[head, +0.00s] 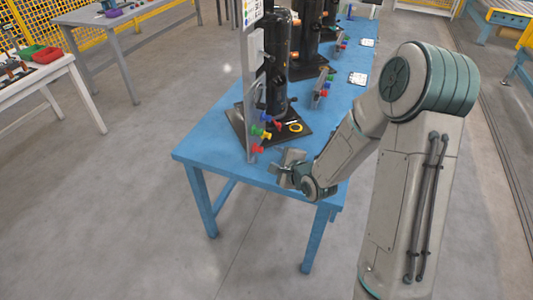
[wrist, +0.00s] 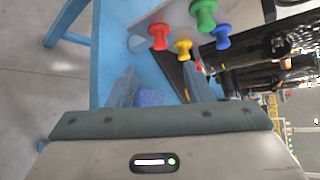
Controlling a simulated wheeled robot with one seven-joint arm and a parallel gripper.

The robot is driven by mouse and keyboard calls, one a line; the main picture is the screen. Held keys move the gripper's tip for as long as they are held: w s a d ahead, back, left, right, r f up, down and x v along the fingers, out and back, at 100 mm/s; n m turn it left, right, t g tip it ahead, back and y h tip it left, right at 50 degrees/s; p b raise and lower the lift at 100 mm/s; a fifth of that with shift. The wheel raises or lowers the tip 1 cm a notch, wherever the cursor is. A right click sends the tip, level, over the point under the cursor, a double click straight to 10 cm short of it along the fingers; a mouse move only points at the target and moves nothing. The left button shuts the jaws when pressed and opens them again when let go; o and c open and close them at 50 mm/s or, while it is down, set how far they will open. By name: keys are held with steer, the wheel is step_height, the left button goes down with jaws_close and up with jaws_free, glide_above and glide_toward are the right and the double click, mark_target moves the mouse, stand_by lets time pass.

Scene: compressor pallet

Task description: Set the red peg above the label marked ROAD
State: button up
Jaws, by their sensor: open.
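The red peg (head: 258,149) is the lowest of several coloured pegs on the upright pale panel (head: 250,106) at the table's near end. In the wrist view the red peg (wrist: 158,36) sits beyond my fingertips, with the yellow peg (wrist: 183,48), green peg (wrist: 204,14) and blue peg (wrist: 221,36) beside it. My gripper (head: 283,165) is open, just right of and below the pegs. Its fingers (wrist: 158,82) show apart in the wrist view, with no peg between them. No label reading ROAD can be made out.
The panel stands on a long blue table (head: 205,150). A dark compressor cylinder (head: 277,75) stands on a black base behind the pegs, with a yellow ring (head: 295,128) nearby. A white table with red and green bins (head: 47,55) is at far left. The floor in front is clear.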

mark_target(262, 151)
steer(key=x, duration=1)
steer(key=shift+f+p, duration=0.1)
steer(key=shift+p, duration=0.2)
jaws_close()
